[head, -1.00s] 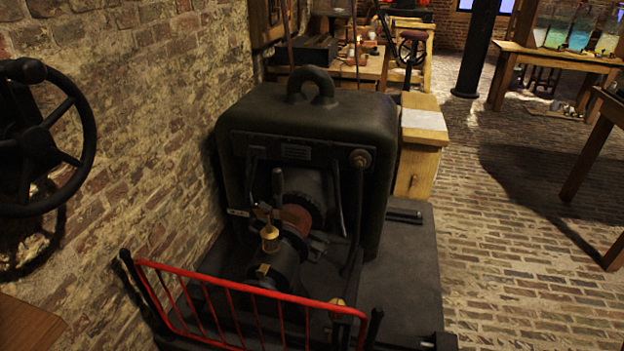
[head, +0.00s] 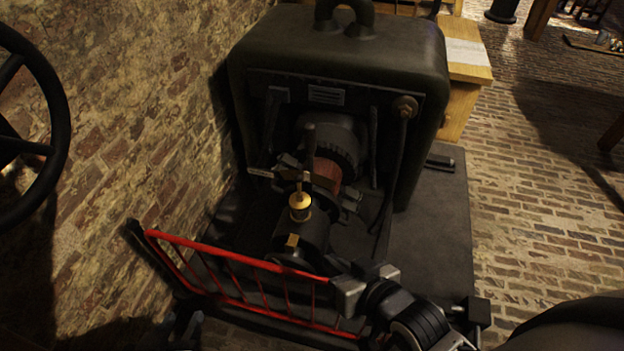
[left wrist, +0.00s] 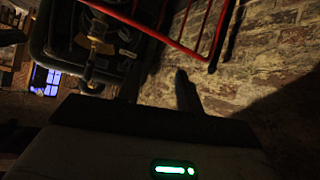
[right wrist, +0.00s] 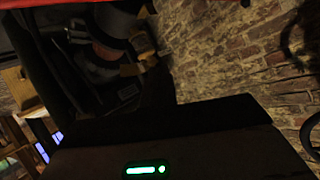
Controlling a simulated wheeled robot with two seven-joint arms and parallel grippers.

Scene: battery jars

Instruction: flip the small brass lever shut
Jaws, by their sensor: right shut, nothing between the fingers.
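A small brass oil cup (head: 300,207) stands on the dark bearing at the front of the machine. A thin brass lever (head: 304,183) rises from its top; its exact angle is hard to tell. The cup also shows dimly in the left wrist view (left wrist: 98,44). My right gripper (head: 362,283) is shut and empty at the right end of the red rail, in front of and to the right of the cup, apart from it. My left gripper (head: 186,326) is a dark shape low at the left, outside the rail; its jaw opening is unclear.
A red guard rail (head: 235,272) crosses in front of the machine, between the grippers and the cup. The big dark machine housing (head: 340,55) stands behind. A brick wall (head: 130,130) and a black handwheel (head: 50,150) are at left. Brick floor (head: 540,240) is open at right.

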